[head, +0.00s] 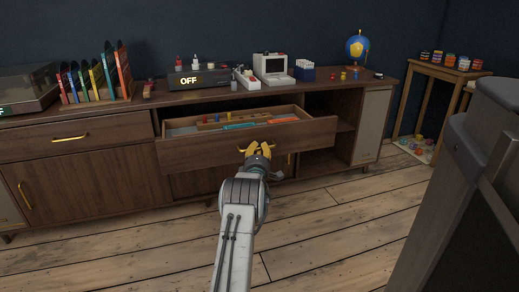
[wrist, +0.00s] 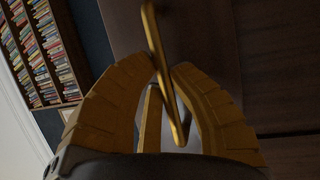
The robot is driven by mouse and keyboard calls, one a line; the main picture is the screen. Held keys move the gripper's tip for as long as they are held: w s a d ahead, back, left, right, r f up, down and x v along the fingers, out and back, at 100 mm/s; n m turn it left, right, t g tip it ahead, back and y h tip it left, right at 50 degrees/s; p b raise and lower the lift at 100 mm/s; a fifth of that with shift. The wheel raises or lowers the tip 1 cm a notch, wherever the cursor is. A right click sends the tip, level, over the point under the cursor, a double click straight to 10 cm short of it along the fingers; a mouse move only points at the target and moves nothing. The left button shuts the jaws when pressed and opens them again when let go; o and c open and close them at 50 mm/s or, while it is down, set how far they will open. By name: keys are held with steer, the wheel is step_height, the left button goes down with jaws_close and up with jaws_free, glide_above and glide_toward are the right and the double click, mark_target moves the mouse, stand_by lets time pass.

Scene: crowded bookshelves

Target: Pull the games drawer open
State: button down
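The games drawer (head: 200,153) is pulled out from the middle of the wooden sideboard. Its inside shows a teal item (head: 245,126), a wooden strip and small coloured pieces. My gripper (head: 257,149) is at the middle of the drawer front, over its gold handle. In the wrist view the handle (wrist: 154,35) runs as a gold bar between the yellow fingers of my gripper (wrist: 167,70). The fingertips close in on both sides of the bar. Part of the handle is hidden behind the fingers.
The sideboard top holds a record player (head: 27,88), a book rack (head: 95,90), a box reading OFF (head: 195,77), a small computer (head: 272,69) and a globe (head: 357,47). A dark object (head: 470,200) stands at right. The wooden floor (head: 130,255) before the sideboard is clear.

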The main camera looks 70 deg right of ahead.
steer(key=c, duration=1.1)
jaws_free()
steer(key=shift+a, duration=0.1)
steer(key=shift+v, duration=5.9)
